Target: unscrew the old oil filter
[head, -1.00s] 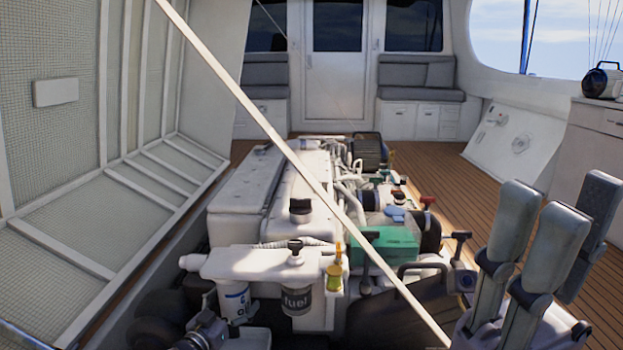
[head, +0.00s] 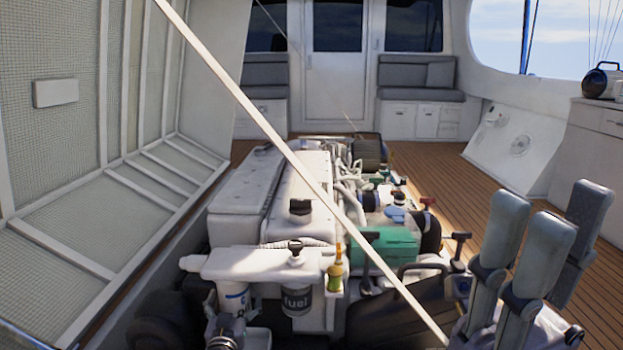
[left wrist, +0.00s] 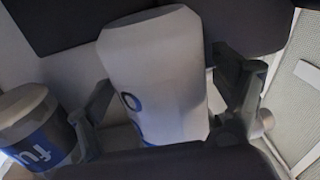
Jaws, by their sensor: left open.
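The old oil filter (head: 234,297), a white canister with blue print, hangs under the white housing (head: 265,265) at the engine's front. In the left wrist view the filter (left wrist: 155,70) stands large between the two dark fingers of my left gripper (left wrist: 163,95). The gripper is open, one finger on each side; I cannot tell whether either touches the filter. In the head view my left gripper (head: 224,330) is low in front of the filter and partly cut off. My right gripper (head: 530,245) is at the right, with grey fingers upright, spread and empty.
The fuel filter (head: 297,300) hangs just right of the oil filter and also shows in the left wrist view (left wrist: 40,120). A yellow-green bottle (head: 335,275) is beside it. A pale prop bar (head: 290,155) crosses the hatch diagonally. The raised hatch lid (head: 60,140) fills the left.

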